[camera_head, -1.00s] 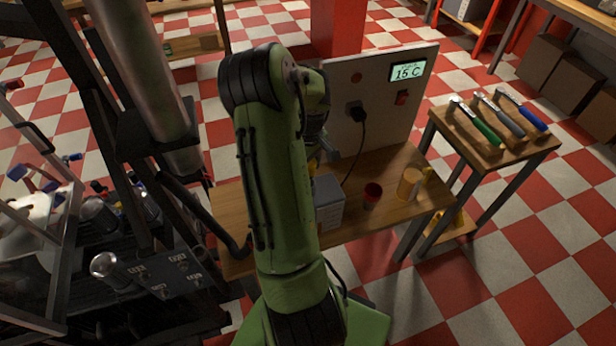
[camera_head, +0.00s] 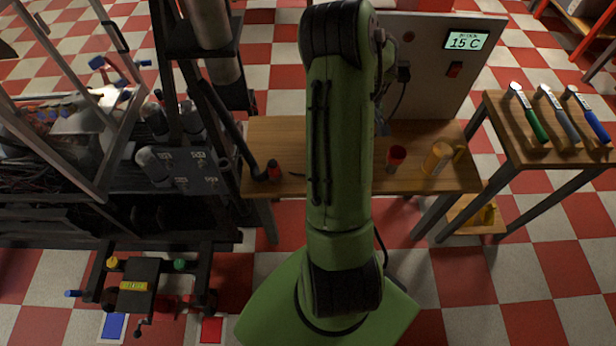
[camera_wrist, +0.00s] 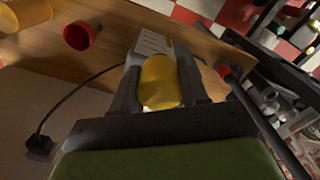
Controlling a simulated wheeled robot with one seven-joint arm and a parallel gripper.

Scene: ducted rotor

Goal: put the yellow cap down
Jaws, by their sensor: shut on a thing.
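The yellow cap (camera_wrist: 160,82) is between the two fingers of my gripper (camera_wrist: 168,82) in the wrist view. The gripper is shut on it and holds it in front of a grey box (camera_wrist: 130,62) with a white label on the wooden bench. Whether the cap touches the box or the bench, I cannot tell. In the head view my green arm hides the gripper, the cap and the box.
On the bench (camera_head: 272,135) stand a red cup (camera_head: 396,158) and an orange mug (camera_head: 437,158). A panel with a display (camera_head: 466,41) and a black cable is behind. Hammers (camera_head: 560,118) lie on the right table. A black stand (camera_head: 140,283) with coloured knobs is at lower left.

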